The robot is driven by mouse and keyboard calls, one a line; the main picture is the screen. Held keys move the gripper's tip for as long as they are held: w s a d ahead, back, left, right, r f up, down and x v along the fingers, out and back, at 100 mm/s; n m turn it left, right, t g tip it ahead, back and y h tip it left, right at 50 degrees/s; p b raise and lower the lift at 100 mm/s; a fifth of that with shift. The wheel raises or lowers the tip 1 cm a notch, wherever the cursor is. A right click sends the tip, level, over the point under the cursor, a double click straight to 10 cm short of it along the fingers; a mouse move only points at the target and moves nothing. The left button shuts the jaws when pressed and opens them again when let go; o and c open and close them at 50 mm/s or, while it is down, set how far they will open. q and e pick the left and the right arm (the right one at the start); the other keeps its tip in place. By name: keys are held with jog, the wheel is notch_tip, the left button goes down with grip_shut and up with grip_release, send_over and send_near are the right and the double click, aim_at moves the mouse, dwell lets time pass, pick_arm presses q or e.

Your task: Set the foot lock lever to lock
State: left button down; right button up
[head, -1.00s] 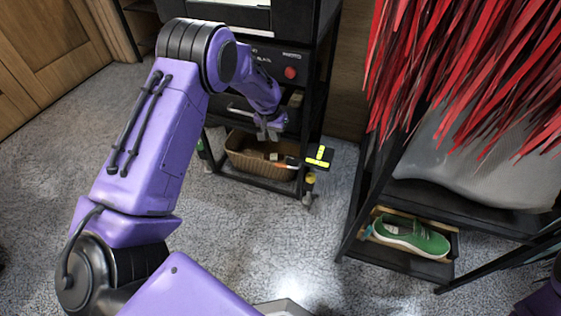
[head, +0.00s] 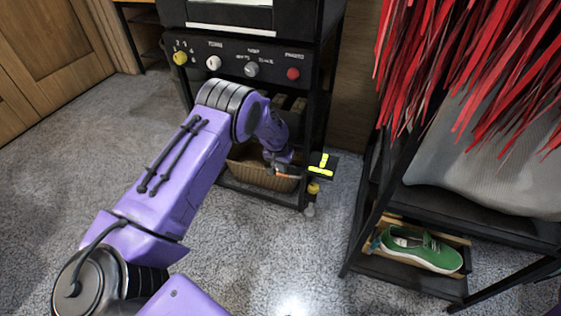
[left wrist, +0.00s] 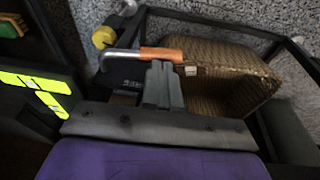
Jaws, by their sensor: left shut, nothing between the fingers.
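The foot lock lever (head: 287,175) is low on the front of the black cart, by its right leg. In the left wrist view the lever (left wrist: 160,54) shows a bent metal bar with an orange grip, lying roughly sideways. My left gripper (head: 272,169) is down beside the lever. In the left wrist view its shut, empty fingers (left wrist: 162,72) overlap the near edge of the orange grip; I cannot tell whether they touch it. Part of the lever is hidden behind my gripper in the head view. My right gripper is not in view.
A wicker basket (head: 245,177) sits on the cart's bottom shelf behind the lever. A black plate with yellow marks (head: 321,163) juts out right of the lever, above a yellow caster part (head: 314,189). A rack with a green shoe (head: 428,250) stands right. Carpet is clear left.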

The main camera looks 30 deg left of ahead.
aim_at(278, 174)
pick_arm(q)
jog(key=shift+f, duration=0.25)
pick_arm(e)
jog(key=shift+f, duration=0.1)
